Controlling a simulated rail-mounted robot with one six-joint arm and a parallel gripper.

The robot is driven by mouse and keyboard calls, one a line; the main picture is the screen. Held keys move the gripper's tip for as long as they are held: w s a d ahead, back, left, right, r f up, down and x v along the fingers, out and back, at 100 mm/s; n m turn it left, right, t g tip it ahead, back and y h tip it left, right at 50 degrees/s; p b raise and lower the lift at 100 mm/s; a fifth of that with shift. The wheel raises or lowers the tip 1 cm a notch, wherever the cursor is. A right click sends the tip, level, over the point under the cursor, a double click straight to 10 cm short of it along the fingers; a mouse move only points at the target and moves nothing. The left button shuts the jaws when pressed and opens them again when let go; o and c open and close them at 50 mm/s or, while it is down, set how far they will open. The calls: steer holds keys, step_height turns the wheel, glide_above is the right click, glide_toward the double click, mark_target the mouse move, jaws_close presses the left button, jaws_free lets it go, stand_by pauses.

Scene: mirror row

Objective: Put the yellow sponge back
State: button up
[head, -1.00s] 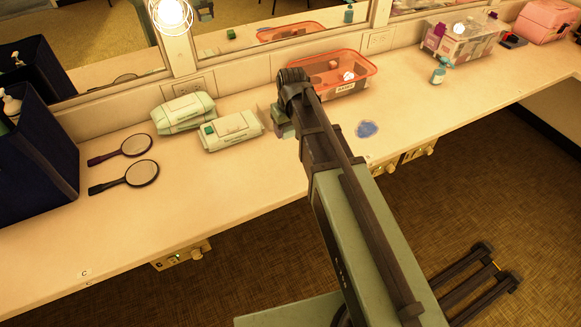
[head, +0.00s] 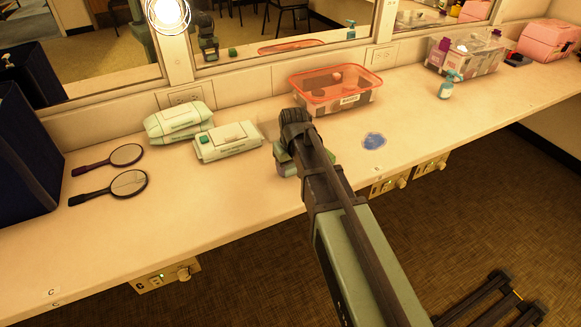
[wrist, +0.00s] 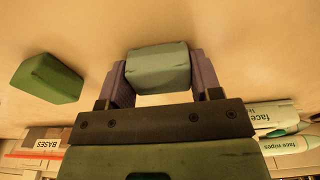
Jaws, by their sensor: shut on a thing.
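My gripper (wrist: 163,78) is shut on a grey-green, sponge-like block (wrist: 158,68), with one dark pad against each side. In the head view, my gripper (head: 290,160) is over the front part of the counter, right of the wipes packs. The held block is mostly hidden by the arm there. A darker green block (wrist: 48,80) is apart from the gripper at the left of the wrist view. I cannot make out anything clearly yellow like a sponge; the held block looks grey-green.
An orange bin (head: 334,97) stands behind my gripper. Face wipes packs (head: 227,142) and two hand mirrors (head: 128,184) lie left. A blue patch (head: 374,140) and a spray bottle (head: 446,89) are right. The wall mirror (head: 285,28) edges the counter's back; bare counter (head: 190,200) lies front left.

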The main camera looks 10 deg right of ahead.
mark_target(293, 167)
steer(key=o, duration=0.8)
step_height(293, 167, up, 13)
steer(key=s+p, duration=0.1)
steer(key=p, duration=1.2)
steer(key=s+m, duration=0.1)
steer(key=s, duration=0.7)
steer(key=s+m+g, duration=0.1)
steer(key=s, duration=0.7)
steer(key=shift+s+f, duration=0.1)
steer(key=shift+s, duration=0.25)
